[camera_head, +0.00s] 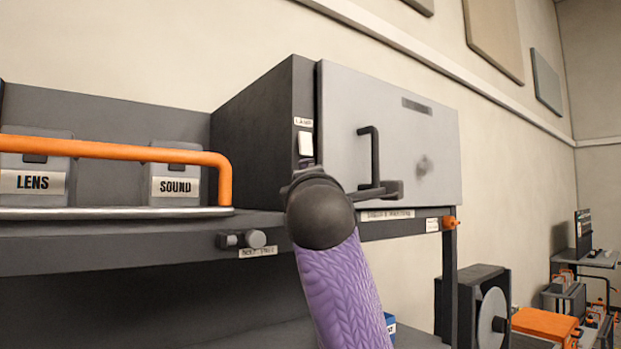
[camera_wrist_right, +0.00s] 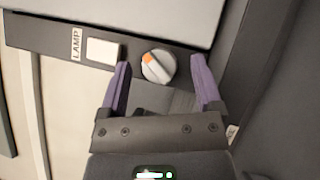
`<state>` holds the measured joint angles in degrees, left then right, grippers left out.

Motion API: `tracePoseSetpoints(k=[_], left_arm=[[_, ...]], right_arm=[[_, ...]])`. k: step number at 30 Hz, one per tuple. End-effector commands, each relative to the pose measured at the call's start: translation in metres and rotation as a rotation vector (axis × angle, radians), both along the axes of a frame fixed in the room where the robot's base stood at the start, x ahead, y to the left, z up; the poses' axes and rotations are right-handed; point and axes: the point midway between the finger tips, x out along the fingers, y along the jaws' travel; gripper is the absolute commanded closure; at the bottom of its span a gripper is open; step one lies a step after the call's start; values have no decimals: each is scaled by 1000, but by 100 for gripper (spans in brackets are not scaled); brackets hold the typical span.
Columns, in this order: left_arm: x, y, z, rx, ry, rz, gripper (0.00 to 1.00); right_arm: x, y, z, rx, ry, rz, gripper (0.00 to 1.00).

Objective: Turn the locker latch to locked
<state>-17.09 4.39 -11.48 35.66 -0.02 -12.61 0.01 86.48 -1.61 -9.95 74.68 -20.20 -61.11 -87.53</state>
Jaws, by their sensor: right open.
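The locker (camera_head: 262,130) is a dark cabinet on the bench with a light grey door (camera_head: 400,110), which has a black handle (camera_head: 374,155). The latch (camera_wrist_right: 158,68) shows in the right wrist view as a round light-grey knob on the dark frame strip, with an orange mark toward its upper left. My right gripper (camera_wrist_right: 160,62) is open, its purple fingers on either side of the latch. I cannot tell whether they touch it. In the head view my right wrist and purple forearm hide the latch. My left gripper is not in view.
A white lamp switch (camera_head: 305,144) sits on the frame strip under a LAMP label. An orange rail (camera_head: 120,150) runs before the LENS (camera_head: 38,182) and SOUND (camera_head: 175,186) cases at left. A small knob (camera_head: 256,239) sticks out of the bench front.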

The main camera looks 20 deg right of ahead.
Motion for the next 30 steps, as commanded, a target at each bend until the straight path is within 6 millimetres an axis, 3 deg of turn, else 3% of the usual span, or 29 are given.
tracePoseSetpoints(k=[4,5,16,30], left_arm=[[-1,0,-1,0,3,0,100],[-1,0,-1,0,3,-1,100],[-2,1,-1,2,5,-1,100],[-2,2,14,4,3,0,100]], right_arm=[[0,0,-1,0,0,0,17],[0,0,0,0,0,-1,21],[0,0,-1,-1,1,-1,100],[0,1,3,97,38,0,100]])
